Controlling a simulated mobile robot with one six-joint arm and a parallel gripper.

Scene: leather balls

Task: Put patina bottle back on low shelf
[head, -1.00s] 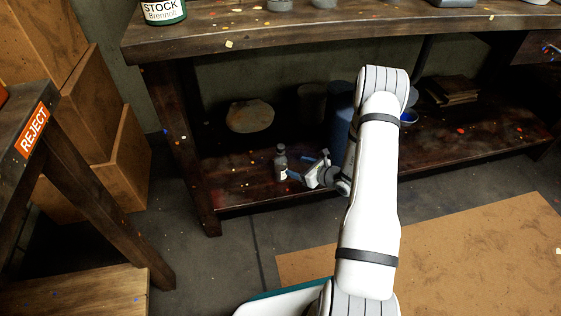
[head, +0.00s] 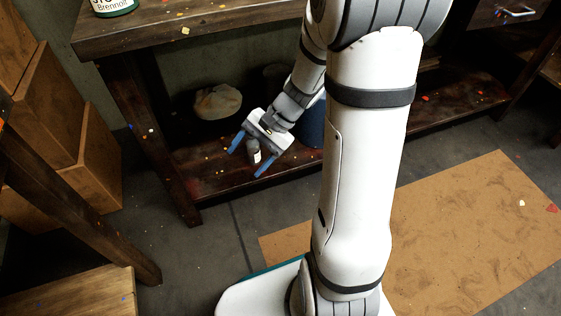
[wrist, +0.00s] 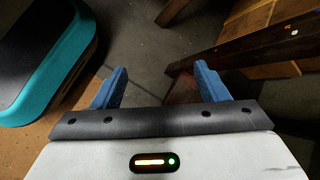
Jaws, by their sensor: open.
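The patina bottle (head: 254,153), small and dark grey with a pale label, stands upright on the low shelf (head: 215,178) near its front left part. The low shelf is a dark wooden board under the workbench. My gripper (head: 249,158) is open, its blue fingers spread wide, and its body covers the bottle's top in the head view. The bottle shows between the fingers there; whether they touch it I cannot tell. In the wrist view the open fingers (wrist: 160,87) have nothing between them, and the bottle is not seen.
The workbench top (head: 185,28) overhangs the shelf, and a dark leg (head: 160,135) stands at left. A pale lumpy object (head: 218,101) and a blue cylinder (head: 312,125) sit farther back on the shelf. Cardboard boxes (head: 85,160) stand left. A brown mat (head: 470,225) lies on the floor.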

